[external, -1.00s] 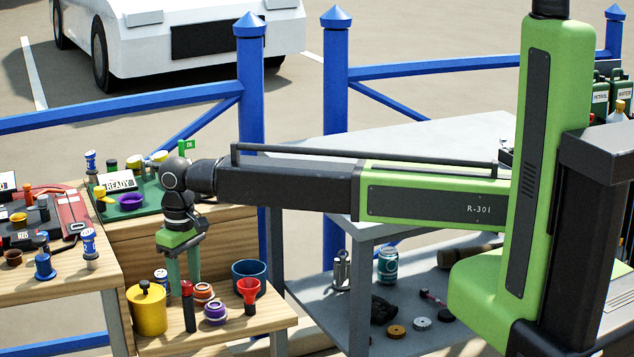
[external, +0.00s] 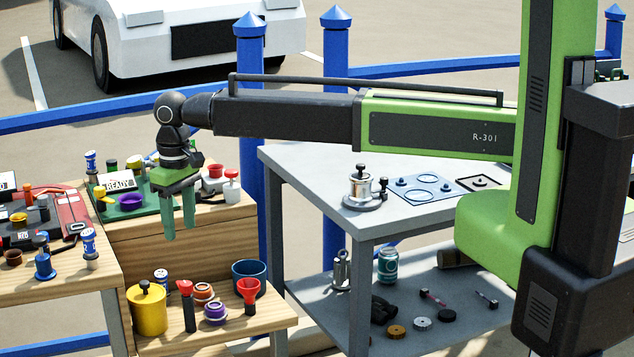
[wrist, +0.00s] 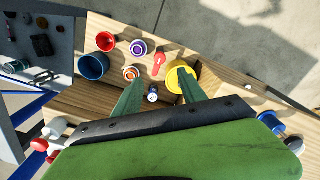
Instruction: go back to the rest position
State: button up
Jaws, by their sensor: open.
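My gripper (external: 180,226) is open and empty, its two green fingers pointing down above the lower wooden step. In the wrist view my gripper (wrist: 160,88) has its fingers apart with nothing between the tips. Below it stand a yellow pot with a black knob (external: 148,312), a dark bottle with a red top (external: 189,312), a purple-ringed piece (external: 215,313), a red funnel on a dark base (external: 248,292) and a blue cup (external: 249,272). The yellow pot (wrist: 184,77) and blue cup (wrist: 93,66) also show in the wrist view.
A green tray with a READY sign (external: 120,184) stands left of my gripper on the upper step. A crowded wooden table (external: 60,285) is at far left. A grey bench (external: 300,158) with a metal pot (external: 361,187) is at right. Blue fence posts (external: 250,80) stand behind.

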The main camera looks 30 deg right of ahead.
notch_tip(320, 180, up, 4)
jog(key=shift+f+p, duration=0.1)
jog(key=shift+p, duration=1)
